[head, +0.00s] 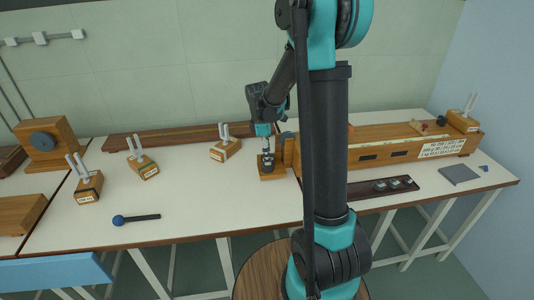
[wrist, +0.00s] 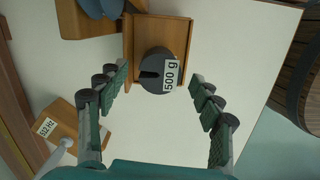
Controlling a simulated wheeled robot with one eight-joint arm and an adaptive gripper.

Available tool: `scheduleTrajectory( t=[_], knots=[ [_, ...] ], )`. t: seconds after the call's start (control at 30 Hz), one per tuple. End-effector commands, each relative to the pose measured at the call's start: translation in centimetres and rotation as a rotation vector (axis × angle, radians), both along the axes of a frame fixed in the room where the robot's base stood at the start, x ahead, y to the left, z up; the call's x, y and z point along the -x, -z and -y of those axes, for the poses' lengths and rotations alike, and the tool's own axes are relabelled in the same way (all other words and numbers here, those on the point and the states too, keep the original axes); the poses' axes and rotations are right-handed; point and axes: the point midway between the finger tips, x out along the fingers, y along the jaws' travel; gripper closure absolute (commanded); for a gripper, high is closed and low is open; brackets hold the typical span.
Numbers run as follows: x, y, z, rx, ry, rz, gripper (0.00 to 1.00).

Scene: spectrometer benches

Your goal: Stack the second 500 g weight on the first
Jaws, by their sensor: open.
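A dark grey slotted weight with a "500 g" label (wrist: 152,60) sits on a small wooden stand (head: 272,175) near the middle of the bench. In the wrist view the stand's wooden base (wrist: 182,28) shows behind the weight. My gripper (head: 266,151) is above the stand, pointing down. In the wrist view my gripper (wrist: 160,78) has its fingers spread, one on each side of the weight, with gaps between them and it. I see only one weight's top face; whether another lies under it is hidden.
Tuning forks on wooden boxes (head: 146,170) stand on the left and middle. A blue-headed mallet (head: 136,219) lies in front. A long wooden instrument (head: 400,145) is to the right, behind a dark tray (head: 360,190) with small grey items. The bench between mallet and stand is clear.

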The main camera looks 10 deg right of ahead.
Motion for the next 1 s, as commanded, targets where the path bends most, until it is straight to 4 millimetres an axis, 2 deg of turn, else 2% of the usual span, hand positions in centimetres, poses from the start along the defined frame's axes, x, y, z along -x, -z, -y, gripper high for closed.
scheduleTrajectory(
  t=[0.13, 0.27, 0.7, 0.83, 1.0],
  knots=[
    [0.0, -0.5, 0.0, 0.0, 0.0, 0.0, 0.34],
    [0.0, -2.0, -0.2, 0.0, 0.0, 0.0, 0.34],
    [-0.1, -10.0, -1.2, 0.0, -0.001, 0.0, 0.34],
    [-0.2, -11.4, -1.4, 0.0, -0.001, 0.0, 0.34],
    [0.4, -11.9, -1.2, -0.004, 0.035, 0.014, 0.34]
  ],
)
